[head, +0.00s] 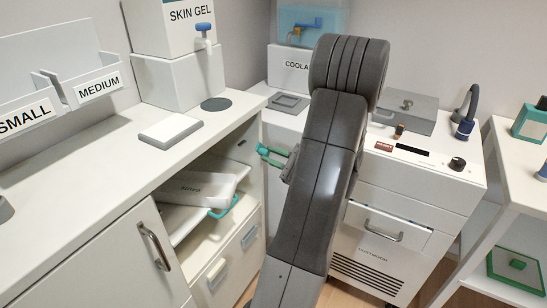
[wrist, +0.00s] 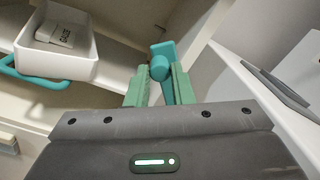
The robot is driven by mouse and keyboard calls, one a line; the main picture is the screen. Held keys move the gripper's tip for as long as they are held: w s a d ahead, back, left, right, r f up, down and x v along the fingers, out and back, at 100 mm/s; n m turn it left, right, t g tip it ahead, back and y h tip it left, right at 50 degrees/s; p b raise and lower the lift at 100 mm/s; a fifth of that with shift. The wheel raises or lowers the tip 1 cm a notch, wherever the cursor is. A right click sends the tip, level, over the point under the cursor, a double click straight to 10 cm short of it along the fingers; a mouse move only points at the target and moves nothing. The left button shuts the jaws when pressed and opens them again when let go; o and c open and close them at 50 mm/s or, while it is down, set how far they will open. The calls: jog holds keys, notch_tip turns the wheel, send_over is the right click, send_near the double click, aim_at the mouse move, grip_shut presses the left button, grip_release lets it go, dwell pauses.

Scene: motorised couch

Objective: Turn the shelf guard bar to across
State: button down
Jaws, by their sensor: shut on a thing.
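The teal shelf guard bar (wrist: 159,66) shows in the wrist view at the edge of the open shelf, by the cabinet's side panel. Its broad end lies beyond my fingertips, and its near part runs back between them. My gripper (wrist: 160,84) has green fingers, one on each side of the bar, shut on it. In the head view my gripper (head: 278,157) is at the right side of the shelf opening, partly hidden by my arm. The bar is hard to tell from the green fingers there.
A white tray (head: 198,188) with a teal handle and a gauze box sits in the shelf opening, left of my gripper. A white counter (head: 95,150) lies above it. A white wheeled unit (head: 415,190) stands close on the right, leaving a narrow gap.

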jog(key=c, duration=1.3)
grip_release()
jog(key=shift+o, duration=0.2)
jog(key=shift+s+d, duration=0.1)
jog(key=p+v, duration=0.1)
jog(key=v, duration=1.2)
jog(key=shift+s+d+p, duration=0.2)
jog(key=shift+d+p, duration=0.05)
jog(key=shift+p, duration=0.15)
jog(key=shift+f, duration=0.1)
jog(key=b+x, duration=0.1)
jog(key=x, duration=1.3)
jog(key=shift+b, duration=0.4)
jog(key=shift+d, duration=0.1)
